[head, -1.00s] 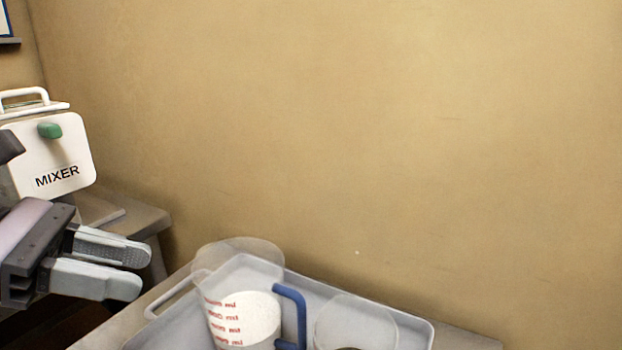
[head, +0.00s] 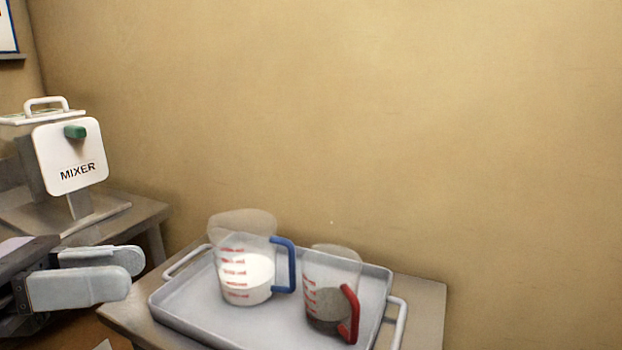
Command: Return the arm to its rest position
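My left gripper (head: 128,272) is at the lower left of the head view. Its two pale grey fingers are slightly apart and point right, with nothing visible between them. It appears below the mixer and left of the tray in the picture, apart from the jugs. My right gripper is not in view.
A grey tray (head: 183,318) lies on a table (head: 424,300). On it stand a blue-handled jug with white contents (head: 247,276) and a red-handled jug with dark contents (head: 325,300). A white mixer (head: 70,155) stands on another table at left.

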